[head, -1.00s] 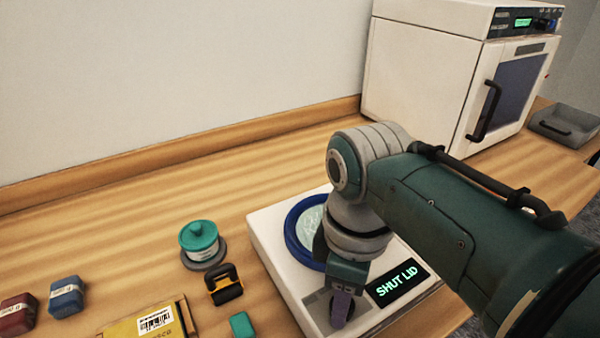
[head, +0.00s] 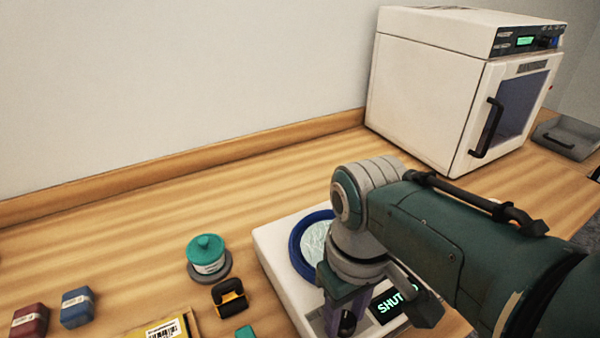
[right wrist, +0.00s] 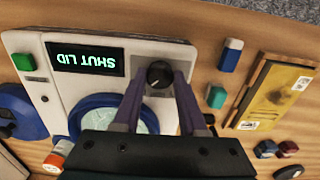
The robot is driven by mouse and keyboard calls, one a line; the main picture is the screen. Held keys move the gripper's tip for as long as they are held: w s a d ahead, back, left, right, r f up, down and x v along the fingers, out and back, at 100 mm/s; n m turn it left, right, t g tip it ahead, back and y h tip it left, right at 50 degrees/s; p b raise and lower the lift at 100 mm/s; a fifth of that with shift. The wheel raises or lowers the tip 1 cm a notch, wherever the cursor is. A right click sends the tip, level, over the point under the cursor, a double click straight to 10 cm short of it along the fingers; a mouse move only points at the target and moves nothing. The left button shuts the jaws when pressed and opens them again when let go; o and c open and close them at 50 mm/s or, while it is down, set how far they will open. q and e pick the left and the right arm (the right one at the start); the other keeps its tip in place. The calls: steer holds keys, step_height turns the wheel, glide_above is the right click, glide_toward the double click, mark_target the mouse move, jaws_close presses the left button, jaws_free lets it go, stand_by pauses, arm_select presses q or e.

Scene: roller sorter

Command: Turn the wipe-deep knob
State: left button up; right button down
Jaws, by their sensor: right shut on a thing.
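A dark round knob (right wrist: 159,74) sits on the white sorter (right wrist: 45,95), beside its lit "SHUT LID" display (right wrist: 86,59). No knob label is readable. My right gripper (right wrist: 157,72) has its two purple fingers on either side of the knob and is shut on it. In the head view the right gripper (head: 347,318) reaches down to the sorter's front, and its body covers part of the display (head: 393,304). A blue-rimmed round bowl (head: 299,243) is set in the sorter. My left gripper is not in view.
A green button (right wrist: 23,61) is on the sorter. A teal-lidded jar (head: 206,253), a black and yellow item (head: 229,297), and a red (head: 29,321) and a blue block (head: 77,307) lie left of it. A white oven-like cabinet (head: 425,90) stands behind right.

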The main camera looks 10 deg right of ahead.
mark_target(345, 319)
stand_by(0.5)
steer(key=shift+c, duration=2.2)
jaws_free()
step_height(345, 319, up, 10)
steer(key=p, duration=0.4)
